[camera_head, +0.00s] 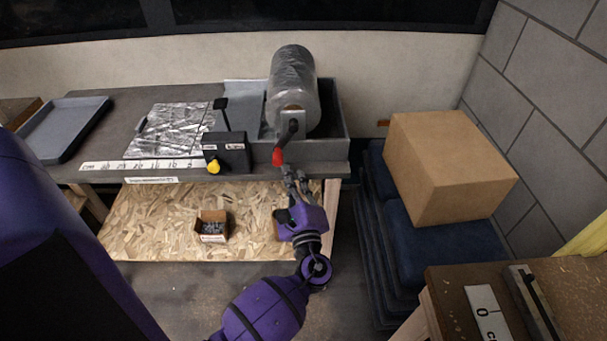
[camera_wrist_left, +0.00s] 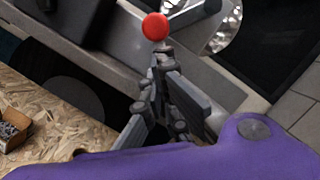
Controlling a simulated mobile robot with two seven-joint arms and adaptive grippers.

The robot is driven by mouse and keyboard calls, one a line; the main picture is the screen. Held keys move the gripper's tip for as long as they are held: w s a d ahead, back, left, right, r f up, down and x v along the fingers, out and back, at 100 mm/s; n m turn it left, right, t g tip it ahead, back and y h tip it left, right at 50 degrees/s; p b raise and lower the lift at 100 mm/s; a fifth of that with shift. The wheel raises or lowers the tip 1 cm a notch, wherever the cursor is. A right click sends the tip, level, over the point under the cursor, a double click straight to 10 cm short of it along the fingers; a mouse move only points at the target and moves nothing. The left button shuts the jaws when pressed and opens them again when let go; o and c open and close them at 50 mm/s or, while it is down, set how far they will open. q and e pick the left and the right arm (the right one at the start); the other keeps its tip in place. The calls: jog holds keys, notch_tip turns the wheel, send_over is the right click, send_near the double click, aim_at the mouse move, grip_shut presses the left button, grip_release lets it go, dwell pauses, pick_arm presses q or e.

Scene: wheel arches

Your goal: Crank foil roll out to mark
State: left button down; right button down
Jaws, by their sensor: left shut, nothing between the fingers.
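The silver foil roll (camera_head: 293,75) sits in a grey holder on the bench. A dark crank arm on its near end carries a red knob (camera_head: 278,157), which also shows in the left wrist view (camera_wrist_left: 155,26). A foil sheet (camera_head: 168,128) lies flat to the left, behind a white numbered scale strip (camera_head: 140,165). My left gripper (camera_head: 289,172) is shut and empty, its fingertips just below the red knob in the head view. In the left wrist view the fingers (camera_wrist_left: 160,65) point at the knob; I cannot tell whether they touch it. My right gripper is not in view.
A black box (camera_head: 227,152) with a yellow knob (camera_head: 213,166) stands between sheet and roll. A grey tray (camera_head: 68,132) lies at the left. A small carton of metal parts (camera_head: 212,226) sits on the chipboard shelf (camera_head: 150,225). A cardboard box (camera_head: 445,165) rests on blue cushions at right.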

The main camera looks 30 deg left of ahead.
pick_arm(q)
jog(key=a+m, duration=0.1)
jog(key=s+a+m+t+p, duration=0.1)
jog(key=m, duration=0.1)
jog(key=s+a+r+m, duration=0.1)
jog(key=shift+a+r+m+h, duration=0.1)
jog(key=shift+m+h, duration=0.2)
jog(key=shift+m, duration=0.1)
jog(key=shift+s+a+r+m+t+p, duration=0.15)
jog(key=shift+s+a+m+t+p, duration=0.2)
jog(key=shift+m, duration=0.35)
jog(key=shift+s+a+r+m, duration=0.15)
jog(key=shift+a+m, duration=0.1)
jog(key=shift+m, duration=0.25)
jog(key=shift+p, duration=0.3)
jog(key=v, duration=1.2)
jog(key=shift+s+a+h, duration=0.1)
jog(key=shift+s+h, duration=0.05)
jog(key=shift+h, duration=0.15)
